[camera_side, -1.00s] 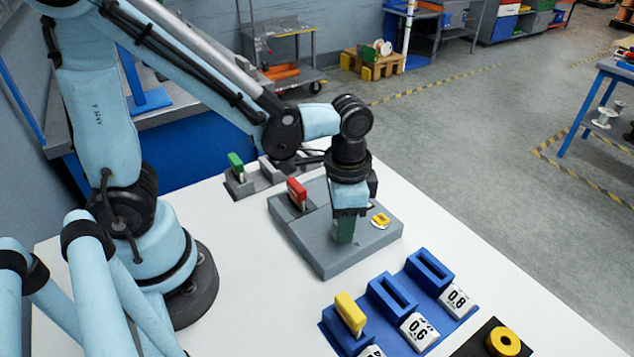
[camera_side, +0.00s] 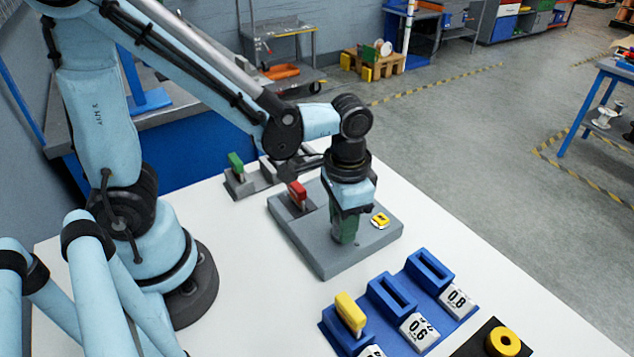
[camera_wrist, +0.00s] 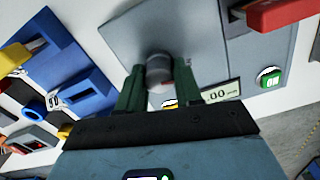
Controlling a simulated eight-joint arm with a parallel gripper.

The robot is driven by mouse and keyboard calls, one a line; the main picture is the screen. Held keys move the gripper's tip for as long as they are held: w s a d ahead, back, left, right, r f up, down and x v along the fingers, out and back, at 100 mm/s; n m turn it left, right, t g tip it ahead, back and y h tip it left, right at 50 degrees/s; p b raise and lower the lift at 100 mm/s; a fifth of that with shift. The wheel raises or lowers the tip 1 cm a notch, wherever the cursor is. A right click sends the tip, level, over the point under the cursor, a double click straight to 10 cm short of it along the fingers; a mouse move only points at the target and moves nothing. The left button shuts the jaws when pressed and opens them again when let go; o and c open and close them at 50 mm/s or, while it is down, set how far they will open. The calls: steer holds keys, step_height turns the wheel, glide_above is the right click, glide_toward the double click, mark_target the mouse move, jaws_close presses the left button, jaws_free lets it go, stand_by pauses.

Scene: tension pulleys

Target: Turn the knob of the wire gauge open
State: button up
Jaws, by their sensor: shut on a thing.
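The wire gauge is a grey box (camera_side: 322,258) on the white table; its grey top also shows in the wrist view (camera_wrist: 205,35). A small pale display (camera_wrist: 220,93) on it shows digits that look like zeros. The knob (camera_wrist: 158,66) is a round grey cylinder standing on the top face. My gripper (camera_wrist: 158,85) has its two green fingers on either side of the knob, shut on it. In the side view my gripper (camera_side: 345,235) points straight down at the box, and its fingers hide the knob.
A red-handled piece (camera_side: 298,194) stands on the box's far left corner, and a yellow-topped button (camera_side: 380,220) is at its right. A green-handled piece (camera_side: 236,163) stands behind. Blue slotted holders (camera_side: 393,293), one with a yellow piece (camera_side: 350,312), are in front.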

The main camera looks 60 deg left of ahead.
steer(key=o, duration=1)
steer(key=shift+o, duration=0.2)
step_height(320, 180, up, 12)
steer(key=a+f+n+t, duration=0.2)
steer(key=a+t, duration=0.5)
steer(key=a, duration=0.1)
steer(key=shift+w+f+n, duration=0.15)
steer(key=shift+f+n, duration=0.1)
steer(key=shift+n, duration=0.15)
